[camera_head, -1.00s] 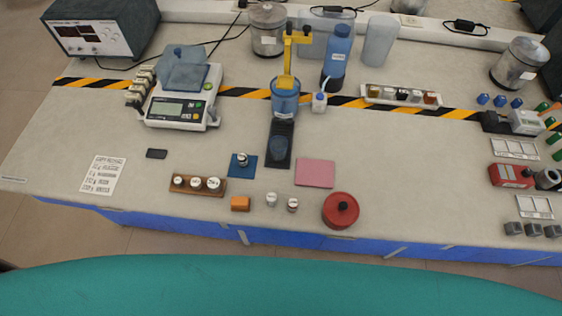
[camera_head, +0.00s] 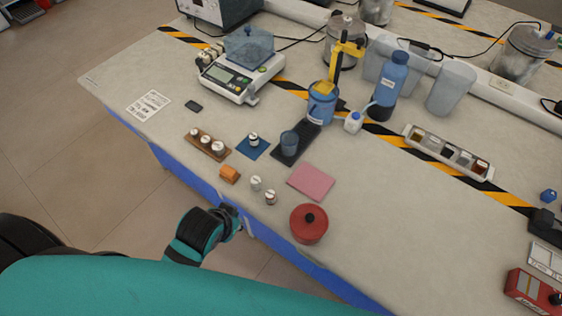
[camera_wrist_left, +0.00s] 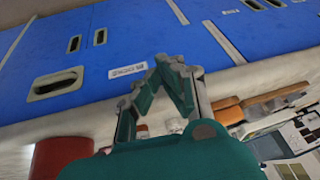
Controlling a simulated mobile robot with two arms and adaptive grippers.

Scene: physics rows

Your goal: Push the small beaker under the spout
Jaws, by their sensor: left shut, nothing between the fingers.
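The small beaker (camera_head: 289,141), a blue-tinted cup, stands on the near part of a black strip (camera_head: 300,147). My left gripper (camera_head: 234,214) is at the table's front edge, well short of the beaker. In the left wrist view its fingers (camera_wrist_left: 168,62) meet and hold nothing, before the blue table front. The beaker is not visible there. My right gripper is not in view.
Near the front edge are an orange block (camera_head: 230,174), two small weights (camera_head: 256,183), a red lidded pot (camera_head: 309,224) and a pink pad (camera_head: 311,182).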

